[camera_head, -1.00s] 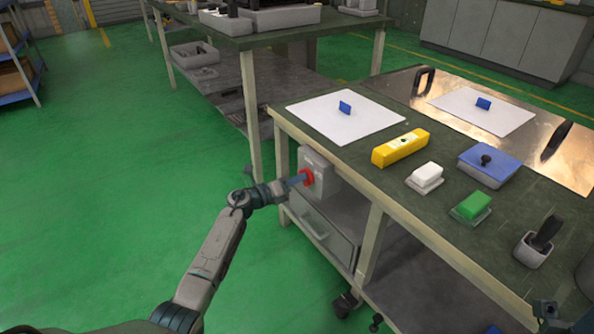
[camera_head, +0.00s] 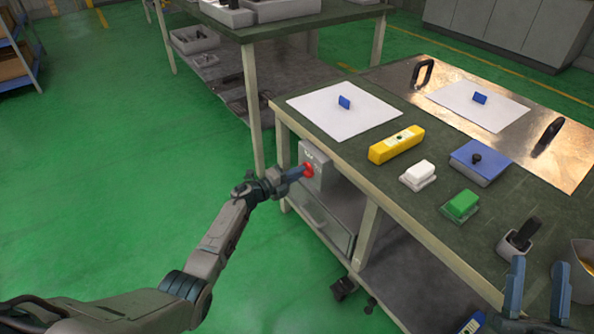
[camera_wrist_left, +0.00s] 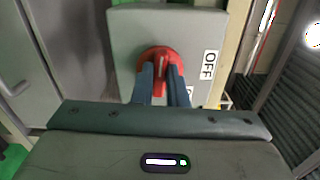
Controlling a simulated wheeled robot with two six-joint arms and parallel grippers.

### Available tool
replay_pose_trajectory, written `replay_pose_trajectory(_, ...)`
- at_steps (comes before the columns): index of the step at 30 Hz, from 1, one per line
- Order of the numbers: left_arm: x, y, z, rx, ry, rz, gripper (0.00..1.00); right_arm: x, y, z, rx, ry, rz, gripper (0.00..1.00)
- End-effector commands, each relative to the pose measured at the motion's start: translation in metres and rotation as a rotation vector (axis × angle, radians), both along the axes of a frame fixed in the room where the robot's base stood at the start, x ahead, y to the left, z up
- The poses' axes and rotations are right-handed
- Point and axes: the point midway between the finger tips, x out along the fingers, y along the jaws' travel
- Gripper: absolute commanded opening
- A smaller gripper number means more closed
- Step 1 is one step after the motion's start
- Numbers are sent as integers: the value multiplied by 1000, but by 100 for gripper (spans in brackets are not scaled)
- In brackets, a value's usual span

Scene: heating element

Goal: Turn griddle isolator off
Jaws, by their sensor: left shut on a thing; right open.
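The griddle isolator is a grey box (camera_head: 316,160) on the side of the workbench, with a red rotary knob (camera_head: 308,171) on its face. In the left wrist view the grey box (camera_wrist_left: 125,35) carries a white OFF label (camera_wrist_left: 208,65) to the right of the red knob (camera_wrist_left: 158,53). The label's text reads sideways. My left gripper (camera_head: 300,173) is shut on the knob, one blue-grey finger on each side of it, hiding part of it. My right gripper (camera_head: 538,290) is open and empty at the lower right, by the bench's front edge.
On the bench are a yellow block (camera_head: 397,145), a white brush-like block (camera_head: 418,174), a green block (camera_head: 461,206), a blue-lidded box (camera_head: 482,162) and a grey holder (camera_head: 517,246). White sheets (camera_head: 345,117) lie farther back, one on the metal griddle plate (camera_head: 440,92). Green floor at left is clear.

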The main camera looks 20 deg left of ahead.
Motion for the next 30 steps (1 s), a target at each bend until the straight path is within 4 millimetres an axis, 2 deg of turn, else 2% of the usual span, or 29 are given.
replay_pose_trajectory(3,0,1,0,-28,26,0,0,6,0,-14,7,102,1,46)
replay_pose_trajectory(9,0,1,-1,-59,48,0,0,11,0,-31,15,196,2,46)
replay_pose_trajectory(23,0,1,-1,-69,55,1,0,12,0,-35,16,221,2,46)
replay_pose_trajectory(24,0,1,-1,-69,55,1,17,12,0,-35,16,221,2,46)
replay_pose_trajectory(27,0,1,-1,-68,54,1,35,12,0,-35,16,220,2,46)
replay_pose_trajectory(30,0,0,-1,-68,54,0,35,12,0,-35,15,219,2,46)
